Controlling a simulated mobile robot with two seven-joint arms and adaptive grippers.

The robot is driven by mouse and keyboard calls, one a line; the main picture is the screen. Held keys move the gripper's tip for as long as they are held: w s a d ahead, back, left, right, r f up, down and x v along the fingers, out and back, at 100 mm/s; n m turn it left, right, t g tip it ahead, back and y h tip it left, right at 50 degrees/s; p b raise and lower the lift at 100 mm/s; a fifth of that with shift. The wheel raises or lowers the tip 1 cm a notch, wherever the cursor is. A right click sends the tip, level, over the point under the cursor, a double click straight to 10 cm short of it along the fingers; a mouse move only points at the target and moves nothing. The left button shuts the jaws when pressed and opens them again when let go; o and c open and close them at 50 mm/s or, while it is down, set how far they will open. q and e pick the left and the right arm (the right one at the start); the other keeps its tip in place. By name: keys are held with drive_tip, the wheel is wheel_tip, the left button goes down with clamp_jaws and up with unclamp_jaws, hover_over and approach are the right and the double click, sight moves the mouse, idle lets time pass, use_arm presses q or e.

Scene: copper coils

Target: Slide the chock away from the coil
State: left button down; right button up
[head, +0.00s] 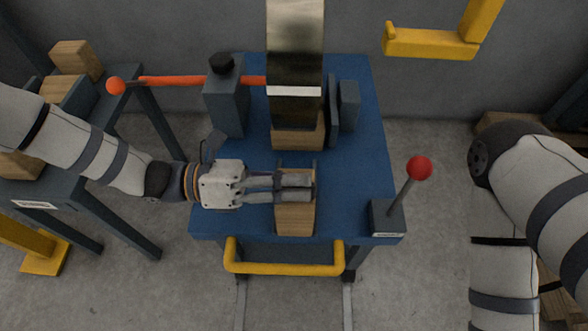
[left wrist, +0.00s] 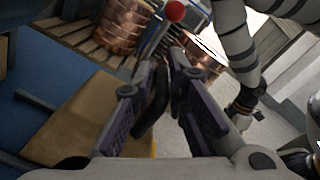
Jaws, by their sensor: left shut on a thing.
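The copper-toned coil (head: 296,55) stands upright at the back middle of the blue table in the head view. A wooden block (head: 298,138) sits against its near foot. The wooden chock (head: 295,219) lies nearer the front edge, with a visible gap to that block. My left gripper (head: 293,188) reaches over the chock from the left and is shut on it. In the left wrist view a dark curved bar (left wrist: 152,103) shows between the fingers, beside the chock's wooden face (left wrist: 80,125). The fingers partly hide the chock. My right gripper does not show clearly.
The blue table (head: 350,215) carries a red-knobbed lever (head: 419,168) at front right and a grey post (head: 226,105) with an orange bar (head: 175,81) at left. A yellow rail (head: 284,268) runs along the front. Wood blocks lie on a side rack at left.

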use_arm(q)
drive_tip(key=shift+s+f, duration=0.1)
drive_tip(key=shift+s, duration=0.2)
drive_tip(key=c, duration=1.7)
unclamp_jaws()
drive_tip(key=shift+s+a, duration=0.1)
drive_tip(key=a, duration=1.2)
